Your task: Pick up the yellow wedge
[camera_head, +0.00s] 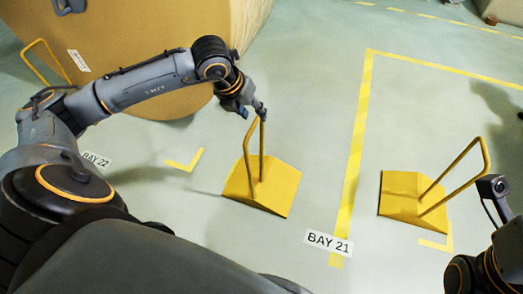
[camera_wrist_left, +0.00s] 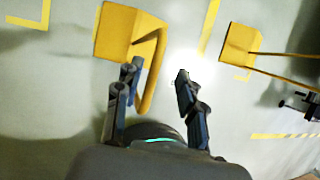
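A yellow wedge (camera_head: 275,187) with a tall yellow loop handle stands on the floor left of the BAY 21 label. My left gripper (camera_head: 254,112) is at the top of that handle. In the left wrist view my left gripper (camera_wrist_left: 156,80) has its fingers apart, and the handle (camera_wrist_left: 147,105) reaches between them, closer to the left finger. I see no grip on it. A second yellow wedge (camera_head: 402,192) with a similar handle stands to the right; it also shows in the left wrist view (camera_wrist_left: 238,45). My right arm shows only partly at the right edge; its fingers are not clear.
A big brown kraft roll (camera_head: 150,50) stands at the back left. Another yellow handle (camera_head: 45,62) shows beside it, partly behind my left arm. Yellow floor lines (camera_head: 360,125) and the BAY 21 label (camera_head: 328,244) lie between the wedges. The floor behind them is clear.

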